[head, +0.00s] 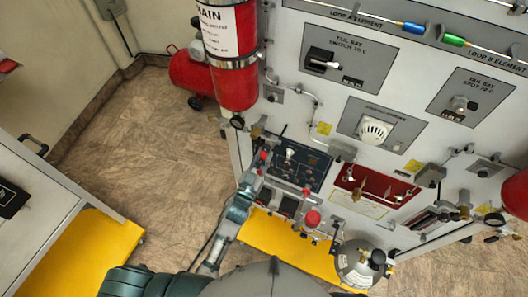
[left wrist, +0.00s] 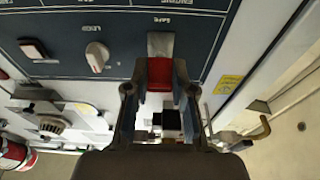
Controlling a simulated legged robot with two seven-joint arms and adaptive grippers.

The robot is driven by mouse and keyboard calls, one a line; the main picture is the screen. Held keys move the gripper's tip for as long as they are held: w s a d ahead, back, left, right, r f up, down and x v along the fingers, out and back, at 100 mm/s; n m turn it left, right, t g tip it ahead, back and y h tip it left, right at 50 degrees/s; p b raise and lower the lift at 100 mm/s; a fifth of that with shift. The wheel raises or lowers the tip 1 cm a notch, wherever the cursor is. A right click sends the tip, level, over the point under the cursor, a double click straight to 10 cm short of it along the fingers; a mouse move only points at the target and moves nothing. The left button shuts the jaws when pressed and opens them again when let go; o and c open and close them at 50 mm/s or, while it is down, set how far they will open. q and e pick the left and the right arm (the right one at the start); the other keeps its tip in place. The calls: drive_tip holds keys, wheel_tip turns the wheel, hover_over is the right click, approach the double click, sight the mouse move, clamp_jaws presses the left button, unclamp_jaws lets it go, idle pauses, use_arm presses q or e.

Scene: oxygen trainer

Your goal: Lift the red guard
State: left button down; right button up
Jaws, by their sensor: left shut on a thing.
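The red guard (left wrist: 160,74) shows in the left wrist view on a dark control panel (left wrist: 120,38), with a grey metal piece (left wrist: 160,44) beside it under the word SAFE. My left gripper (left wrist: 160,90) has one finger on each side of the guard and is shut on it. In the head view my left gripper (head: 254,170) reaches the left edge of the dark panel (head: 300,162). The guard is too small there to tell from other red parts. The guard's exact angle is hard to judge. My right gripper is not in view.
In the head view a red cylinder (head: 232,85) hangs above left, and a grey gas bottle (head: 358,265) stands at lower right. Open floor (head: 140,150) lies to the left.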

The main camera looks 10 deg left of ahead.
use_arm(q)
drive_tip(key=shift+r, duration=0.75)
drive_tip(key=c, duration=1.2)
unclamp_jaws()
drive_tip(key=shift+o, duration=1)
drive_tip(key=shift+f, duration=0.35)
drive_tip(key=v, duration=1.2)
drive_tip(key=shift+r, duration=0.1)
